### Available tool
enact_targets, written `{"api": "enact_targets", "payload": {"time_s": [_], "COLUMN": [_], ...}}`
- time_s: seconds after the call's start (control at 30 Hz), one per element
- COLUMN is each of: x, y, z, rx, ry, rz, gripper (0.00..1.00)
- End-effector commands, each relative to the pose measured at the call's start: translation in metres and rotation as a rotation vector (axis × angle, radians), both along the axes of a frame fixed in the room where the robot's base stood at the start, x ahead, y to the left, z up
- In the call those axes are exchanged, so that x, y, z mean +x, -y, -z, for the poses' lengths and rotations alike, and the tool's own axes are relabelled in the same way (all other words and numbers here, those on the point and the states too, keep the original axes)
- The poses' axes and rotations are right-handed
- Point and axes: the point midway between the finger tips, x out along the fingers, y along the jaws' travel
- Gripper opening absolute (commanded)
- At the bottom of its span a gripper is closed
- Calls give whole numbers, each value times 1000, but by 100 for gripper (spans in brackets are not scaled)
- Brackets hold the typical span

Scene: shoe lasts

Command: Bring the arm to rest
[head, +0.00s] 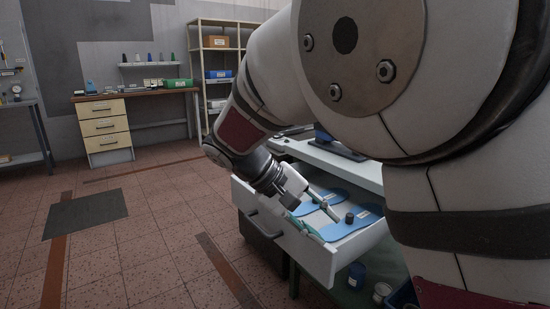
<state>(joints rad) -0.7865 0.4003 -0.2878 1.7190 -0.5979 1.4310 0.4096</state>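My arm fills the right and middle of the head view and reaches down to an open white drawer (318,262). My gripper (294,204) is at the drawer's left side, above or at its edge. Its fingers are small and partly hidden, so I cannot tell whether it is open or shut, or touching anything. Blue sole-shaped pieces (352,225) lie in the drawer, with a small dark knob (349,217) on one. A dark rod-like piece (327,208) also shows there; I cannot tell what it belongs to.
The drawer juts out below a pale worktop (335,160), partly hidden by my arm. Blue and white containers (357,274) stand below it. A wooden-topped desk (135,93) and a shelf rack (220,65) stand at the back. A dark mat (86,213) lies on open tiled floor.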

Motion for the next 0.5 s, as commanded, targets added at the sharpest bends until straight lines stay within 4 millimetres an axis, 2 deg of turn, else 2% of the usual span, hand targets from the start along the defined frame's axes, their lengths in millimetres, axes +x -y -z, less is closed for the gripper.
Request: {"api": "enact_targets", "payload": {"time_s": [0.03, 0.2, 0.4, 0.5], "x": [-13, -64, -132, -168], "y": [17, 61, 97, 108], "z": [-8, -25, -38, -41], "rx": [48, 208, 385, 467], "ry": [-14, -59, -77, -72], "rz": [30, 105, 170, 192], "gripper": [32, 32, 32, 32]}}
